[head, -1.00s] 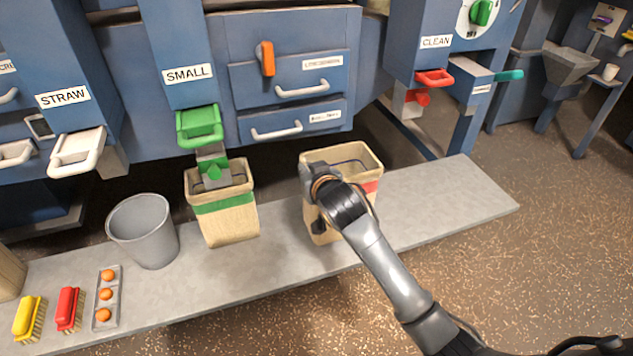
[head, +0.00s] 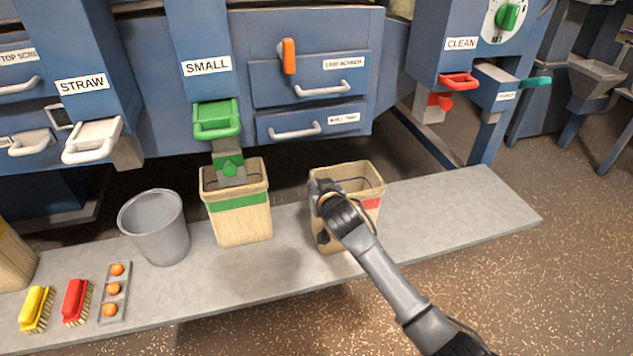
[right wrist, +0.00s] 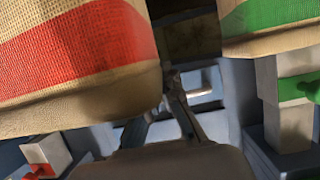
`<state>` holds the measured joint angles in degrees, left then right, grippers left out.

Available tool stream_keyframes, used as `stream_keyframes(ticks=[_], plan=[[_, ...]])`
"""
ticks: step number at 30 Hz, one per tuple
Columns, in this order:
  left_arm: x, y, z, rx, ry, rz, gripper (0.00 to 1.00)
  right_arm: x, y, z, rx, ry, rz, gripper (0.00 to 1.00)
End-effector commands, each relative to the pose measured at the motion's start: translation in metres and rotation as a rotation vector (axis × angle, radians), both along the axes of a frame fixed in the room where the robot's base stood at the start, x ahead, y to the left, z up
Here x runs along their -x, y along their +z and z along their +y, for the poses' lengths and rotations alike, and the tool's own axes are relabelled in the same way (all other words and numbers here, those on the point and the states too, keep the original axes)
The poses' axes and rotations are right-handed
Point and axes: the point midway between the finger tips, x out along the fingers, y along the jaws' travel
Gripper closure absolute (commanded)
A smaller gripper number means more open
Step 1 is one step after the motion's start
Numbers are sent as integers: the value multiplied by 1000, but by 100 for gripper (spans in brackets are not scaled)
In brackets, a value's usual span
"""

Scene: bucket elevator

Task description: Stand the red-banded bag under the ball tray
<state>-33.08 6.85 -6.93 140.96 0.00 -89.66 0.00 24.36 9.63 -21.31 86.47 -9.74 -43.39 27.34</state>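The red-banded bag (head: 371,204) is upright over the grey bench, below the lower drawer (head: 290,130), whose blurred label seems to read ball tray, and a little to its right. I cannot tell if its bottom touches the bench. My right gripper (head: 318,190) is at the bag's left rim and appears shut on it; my arm hides much of the bag's front. In the right wrist view the bag (right wrist: 70,50) fills the upper left, close to the gripper fingers (right wrist: 168,85). My left gripper is not in view.
A green-banded bag (head: 240,222) stands close to the left, under the green SMALL spout (head: 216,118). A grey bucket (head: 157,230), brushes and a strip of orange balls (head: 113,290) lie further left. The bench (head: 460,210) is clear to the right.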

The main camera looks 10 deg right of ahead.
Motion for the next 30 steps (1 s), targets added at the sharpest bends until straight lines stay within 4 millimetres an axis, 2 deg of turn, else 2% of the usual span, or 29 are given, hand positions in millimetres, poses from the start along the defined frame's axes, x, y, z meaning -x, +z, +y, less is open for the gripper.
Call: stream_keyframes(ticks=[12,13,16,17,28,30], plan=[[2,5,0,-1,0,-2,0,-2,2,0,4,2,-15,100],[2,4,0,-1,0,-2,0,0,-4,0,1,0,-2,94],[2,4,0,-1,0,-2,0,0,-4,0,1,0,-2,74],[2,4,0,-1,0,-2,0,0,-4,0,1,0,-2,72],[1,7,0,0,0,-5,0,4,-1,0,1,0,-2,72],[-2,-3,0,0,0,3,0,10,2,0,0,1,-2,72]])
